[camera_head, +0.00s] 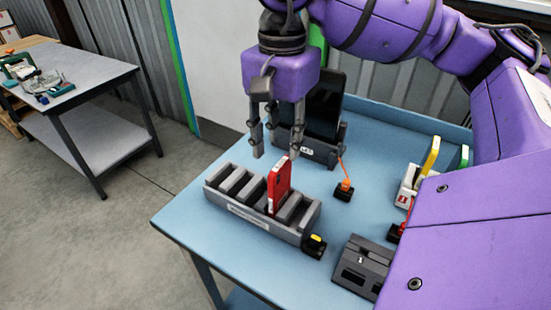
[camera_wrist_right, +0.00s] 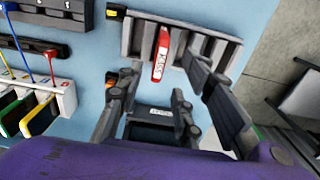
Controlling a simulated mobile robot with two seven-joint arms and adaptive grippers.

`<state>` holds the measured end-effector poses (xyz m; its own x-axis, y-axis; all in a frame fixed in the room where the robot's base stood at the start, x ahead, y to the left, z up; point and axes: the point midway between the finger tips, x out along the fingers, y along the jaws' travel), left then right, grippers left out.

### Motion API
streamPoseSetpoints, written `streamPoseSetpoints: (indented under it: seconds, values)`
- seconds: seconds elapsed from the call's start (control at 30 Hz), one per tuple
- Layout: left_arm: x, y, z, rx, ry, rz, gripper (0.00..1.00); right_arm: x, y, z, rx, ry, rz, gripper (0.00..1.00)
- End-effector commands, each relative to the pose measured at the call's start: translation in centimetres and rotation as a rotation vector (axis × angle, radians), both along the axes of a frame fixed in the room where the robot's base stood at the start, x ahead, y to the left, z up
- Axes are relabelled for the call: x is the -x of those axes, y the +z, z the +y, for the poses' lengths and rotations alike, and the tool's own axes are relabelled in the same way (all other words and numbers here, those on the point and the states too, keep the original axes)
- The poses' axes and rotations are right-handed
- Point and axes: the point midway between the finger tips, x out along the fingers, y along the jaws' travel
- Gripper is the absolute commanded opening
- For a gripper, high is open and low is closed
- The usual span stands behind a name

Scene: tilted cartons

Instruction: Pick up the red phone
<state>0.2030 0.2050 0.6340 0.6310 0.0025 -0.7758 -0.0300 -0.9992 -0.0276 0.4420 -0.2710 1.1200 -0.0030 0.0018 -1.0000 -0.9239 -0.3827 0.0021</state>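The red phone (camera_head: 279,186) stands upright in one slot of a grey slotted rack (camera_head: 207,190) near the front left of the blue table; the other visible slots look empty. My right gripper (camera_head: 277,152) points down just above the phone. Its fingers are spread and nothing is held. The phone also shows in the right wrist view (camera_wrist_right: 161,55), ahead of the open fingers (camera_wrist_right: 163,75) and roughly centred between them. The exact gap between fingertips and phone is hard to tell. My left gripper is not in view.
Behind the gripper a dark tablet (camera_head: 325,103) stands in a dock. An orange-cabled plug (camera_head: 344,190), a black-yellow item (camera_head: 314,246) and a grey device (camera_head: 362,268) lie right of the rack.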

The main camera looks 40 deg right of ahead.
Motion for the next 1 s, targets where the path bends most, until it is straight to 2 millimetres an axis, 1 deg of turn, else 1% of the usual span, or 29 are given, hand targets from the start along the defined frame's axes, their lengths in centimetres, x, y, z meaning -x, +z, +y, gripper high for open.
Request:
streamPoseSetpoints:
  seconds: [0.07,0.37,0.5,0.63,0.73,0.9,0.93,1.0]
  values:
    - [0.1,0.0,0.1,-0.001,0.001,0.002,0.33,0.0,-0.4,0.0,0.002,0.0,0.001,0.34]
    - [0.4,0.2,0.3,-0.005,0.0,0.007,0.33,0.1,-3.6,-0.1,0.002,-0.001,0.004,0.34]
    - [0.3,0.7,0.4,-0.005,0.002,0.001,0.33,0.0,-5.7,-0.1,0.0,0.0,0.003,0.34]
    - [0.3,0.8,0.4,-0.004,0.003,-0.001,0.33,0.0,-7.3,-0.1,0.001,0.001,0.002,0.34]
    - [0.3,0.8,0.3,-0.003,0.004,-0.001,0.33,0.0,-7.8,-0.1,0.001,0.001,0.001,0.34]
    - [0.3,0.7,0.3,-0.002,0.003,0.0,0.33,-0.1,-7.8,-0.1,0.001,0.001,0.0,0.34]
    - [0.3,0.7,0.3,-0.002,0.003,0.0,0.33,-0.1,-7.8,-0.1,0.001,0.001,0.0,0.32]
    - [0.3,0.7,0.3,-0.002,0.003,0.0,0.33,-0.1,-7.8,-0.1,0.001,0.001,0.0,0.23]
